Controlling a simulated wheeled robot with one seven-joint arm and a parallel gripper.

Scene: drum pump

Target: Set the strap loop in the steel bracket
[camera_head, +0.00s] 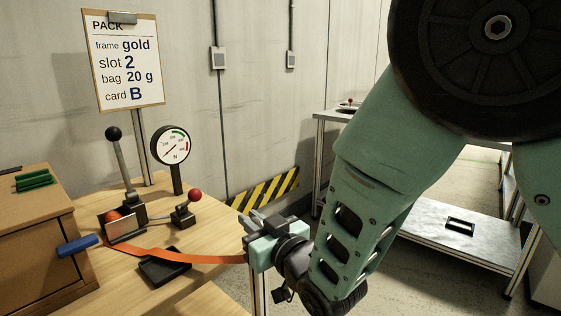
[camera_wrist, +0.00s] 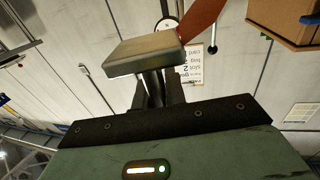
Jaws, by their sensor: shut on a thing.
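My gripper (camera_head: 262,222) is at the table's right end, shut on the free end of the orange strap (camera_head: 180,256). The strap's loop itself is hidden or too small to make out.
A black-knobbed lever (camera_head: 122,165), a red-knobbed lever (camera_head: 184,212) and a round dial gauge (camera_head: 171,146) stand on the table (camera_head: 197,299). A black tray (camera_head: 163,270) lies near the strap. A sign (camera_head: 123,62) stands behind.

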